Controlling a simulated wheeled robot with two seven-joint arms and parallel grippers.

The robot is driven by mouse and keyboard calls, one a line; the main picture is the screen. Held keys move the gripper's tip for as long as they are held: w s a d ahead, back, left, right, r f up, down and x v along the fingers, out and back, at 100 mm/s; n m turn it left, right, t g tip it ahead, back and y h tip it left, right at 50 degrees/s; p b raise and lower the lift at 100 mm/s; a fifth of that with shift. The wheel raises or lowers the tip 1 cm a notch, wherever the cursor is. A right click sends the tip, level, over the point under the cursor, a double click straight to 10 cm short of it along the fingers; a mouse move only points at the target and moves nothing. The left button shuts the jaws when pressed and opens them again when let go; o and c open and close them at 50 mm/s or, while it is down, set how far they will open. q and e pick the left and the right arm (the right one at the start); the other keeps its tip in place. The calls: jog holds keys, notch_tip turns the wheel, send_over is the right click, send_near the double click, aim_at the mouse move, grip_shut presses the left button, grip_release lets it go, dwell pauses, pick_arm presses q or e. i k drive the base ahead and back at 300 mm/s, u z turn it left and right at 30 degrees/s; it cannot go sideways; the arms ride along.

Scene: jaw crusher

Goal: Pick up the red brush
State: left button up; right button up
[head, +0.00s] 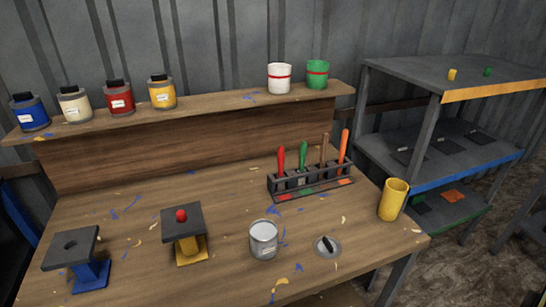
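The red brush (281,161) stands upright at the left end of a dark rack (312,188) on the wooden workbench. Its red handle points up, and its lower end is hidden in the rack. To its right in the same rack stand a green-handled brush (303,158), a brown-handled one (323,150) and an orange-handled one (344,147). Neither of my grippers shows in the head view.
The paint-flecked bench (130,215) holds a grey can (263,240), a lid-like disc (327,246), a yellow cup (393,200) and two small stands (186,252) (90,274). A raised shelf (215,103) bears jars and cups. Dark metal shelving (439,112) stands right.

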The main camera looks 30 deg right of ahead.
aim_at(281, 155)
jog(key=z, duration=1)
